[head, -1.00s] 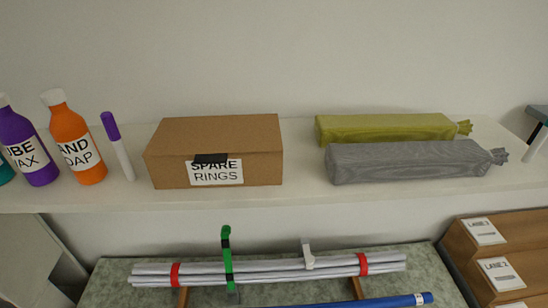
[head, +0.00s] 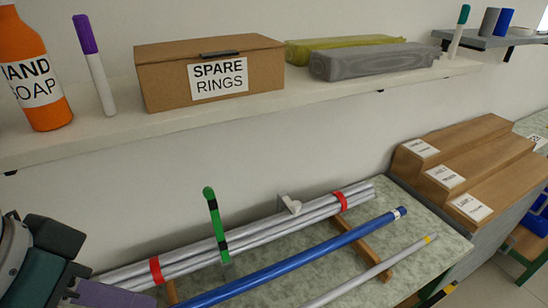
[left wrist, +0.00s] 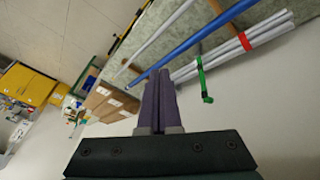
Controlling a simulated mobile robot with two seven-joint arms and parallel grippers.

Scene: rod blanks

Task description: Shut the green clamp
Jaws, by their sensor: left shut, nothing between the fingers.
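The green clamp (head: 215,226) sits on a bundle of grey rods (head: 250,224) on the bench. Its green arm with black bands stands up above the rods, leaning slightly left, so it looks open. It also shows in the left wrist view (left wrist: 202,78), beyond and right of my fingers. My left gripper (head: 122,297) is at the bottom left of the head view, in front of the bundle's left end and apart from the clamp. Its purple fingers (left wrist: 158,90) are shut together with nothing between them. My right gripper is in neither view.
A blue rod (head: 300,261) and a thin grey rod (head: 370,272) lie in front on wooden supports. A shelf (head: 200,124) with a spare-rings box (head: 209,72) overhangs behind. Wooden stepped trays (head: 470,165) stand right.

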